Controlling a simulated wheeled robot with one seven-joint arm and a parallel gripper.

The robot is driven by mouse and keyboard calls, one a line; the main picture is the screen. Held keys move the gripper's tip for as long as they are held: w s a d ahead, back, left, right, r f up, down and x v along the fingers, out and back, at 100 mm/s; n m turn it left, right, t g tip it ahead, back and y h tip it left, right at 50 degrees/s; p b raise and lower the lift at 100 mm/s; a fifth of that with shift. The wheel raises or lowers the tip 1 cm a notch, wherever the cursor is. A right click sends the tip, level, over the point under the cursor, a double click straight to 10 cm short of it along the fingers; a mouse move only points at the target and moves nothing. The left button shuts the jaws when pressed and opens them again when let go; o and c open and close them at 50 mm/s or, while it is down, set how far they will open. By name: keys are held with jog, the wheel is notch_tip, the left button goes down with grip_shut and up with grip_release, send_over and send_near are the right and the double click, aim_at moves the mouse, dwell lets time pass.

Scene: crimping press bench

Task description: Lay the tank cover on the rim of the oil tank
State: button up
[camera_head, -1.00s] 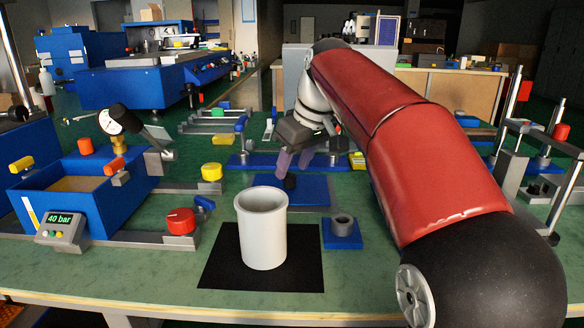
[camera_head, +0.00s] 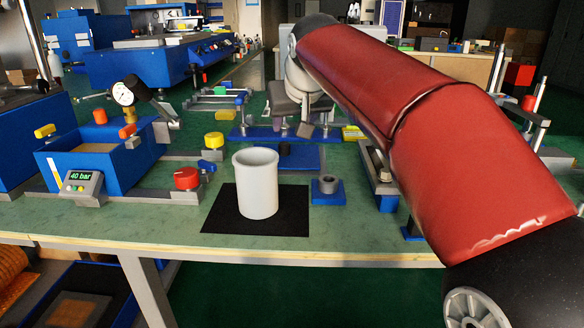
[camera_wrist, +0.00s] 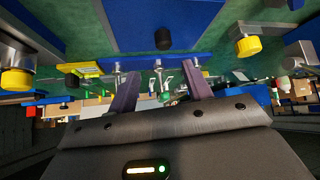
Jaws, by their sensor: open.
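A flat blue plate with a dark knob (camera_head: 308,158), which looks like the tank cover, lies on the bench behind the white cup. It also shows at the top of the wrist view (camera_wrist: 190,22), its knob between the finger lines but beyond the tips. The oil tank (camera_head: 82,177) is the blue open-topped box at left; its rim bears yellow and orange clamps, and its inside looks tan. My gripper (camera_head: 294,128) is open and empty, behind and above the plate, apart from the knob. Its two purple fingers (camera_wrist: 161,72) stand apart in the wrist view.
A white cup (camera_head: 256,190) stands on a black mat (camera_head: 222,215) near the front edge. A small blue block with a grey ring (camera_head: 328,190) sits right of it. A red knob (camera_head: 187,179) and yellow button (camera_head: 213,140) stand between tank and plate. Green bench shows around them.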

aim_at(284, 144)
jog(key=shift+s+a+f, duration=0.15)
jog(key=shift+a+f, duration=0.1)
jog(key=shift+f, duration=0.1)
jog(key=shift+a+f+m+t, duration=0.1)
jog(key=shift+f+m+t, duration=0.1)
jog(key=shift+m+t, duration=0.1)
jog(key=shift+x, duration=1.1)
jog(key=x, duration=0.5)
jog(key=shift+s+f+b, duration=0.2)
jog(key=shift+f+b, duration=0.15)
jog(key=shift+b, duration=0.05)
jog(key=shift+r, duration=0.1)
grip_shut()
